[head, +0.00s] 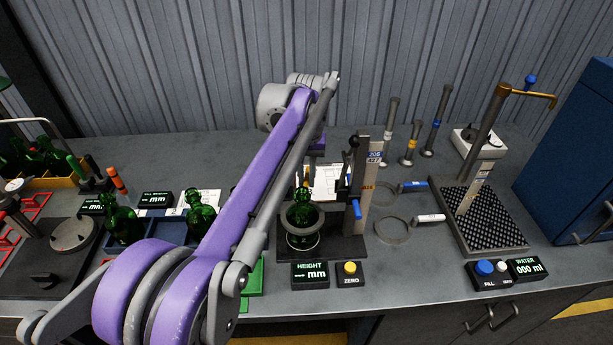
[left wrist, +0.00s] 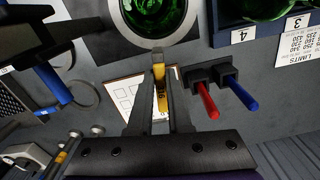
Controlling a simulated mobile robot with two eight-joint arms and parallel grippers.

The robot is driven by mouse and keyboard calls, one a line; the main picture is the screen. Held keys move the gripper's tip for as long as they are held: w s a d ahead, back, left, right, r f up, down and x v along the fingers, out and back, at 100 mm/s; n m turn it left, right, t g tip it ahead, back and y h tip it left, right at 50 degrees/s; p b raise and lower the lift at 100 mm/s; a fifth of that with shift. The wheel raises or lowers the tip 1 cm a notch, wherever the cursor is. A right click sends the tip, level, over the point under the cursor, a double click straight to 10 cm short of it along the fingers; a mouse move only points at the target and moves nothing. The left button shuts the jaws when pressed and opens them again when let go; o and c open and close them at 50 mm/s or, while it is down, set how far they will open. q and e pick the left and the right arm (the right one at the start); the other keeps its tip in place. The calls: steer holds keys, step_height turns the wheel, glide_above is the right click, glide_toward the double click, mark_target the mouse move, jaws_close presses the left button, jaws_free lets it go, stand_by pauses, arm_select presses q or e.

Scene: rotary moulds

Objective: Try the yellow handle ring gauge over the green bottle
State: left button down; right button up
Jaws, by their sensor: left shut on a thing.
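The green bottle (head: 302,236) stands upright on the dark plate of the height stand. In the left wrist view the bottle (left wrist: 155,10) shows inside the grey ring (left wrist: 195,24) of the yellow handle ring gauge. In the head view the ring (head: 321,219) appears around the bottle, above its base; I cannot tell whether they touch. My left gripper (left wrist: 160,100) is shut on the gauge's yellow handle (left wrist: 159,76). In the head view that gripper is mostly hidden behind my arm. My right gripper is not in view.
The height stand's post (head: 361,190) rises just right of the bottle. Ring gauges with a blue handle (head: 413,184) and a white handle (head: 430,217) lie further right. More green bottles (head: 121,224) stand at left. A drain tray (head: 493,235) is at right.

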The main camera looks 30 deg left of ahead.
arm_select(q)
steer(key=shift+f+b, duration=1.25)
steer(key=shift+f, duration=1.4)
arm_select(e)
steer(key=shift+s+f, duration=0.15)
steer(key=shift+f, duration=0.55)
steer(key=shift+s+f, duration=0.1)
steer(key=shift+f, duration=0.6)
arm_select(q)
steer(key=shift+r, duration=0.1)
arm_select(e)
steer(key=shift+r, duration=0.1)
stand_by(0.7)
arm_select(q)
steer(key=shift+r+p, duration=2.05)
steer(key=shift+r, duration=0.7)
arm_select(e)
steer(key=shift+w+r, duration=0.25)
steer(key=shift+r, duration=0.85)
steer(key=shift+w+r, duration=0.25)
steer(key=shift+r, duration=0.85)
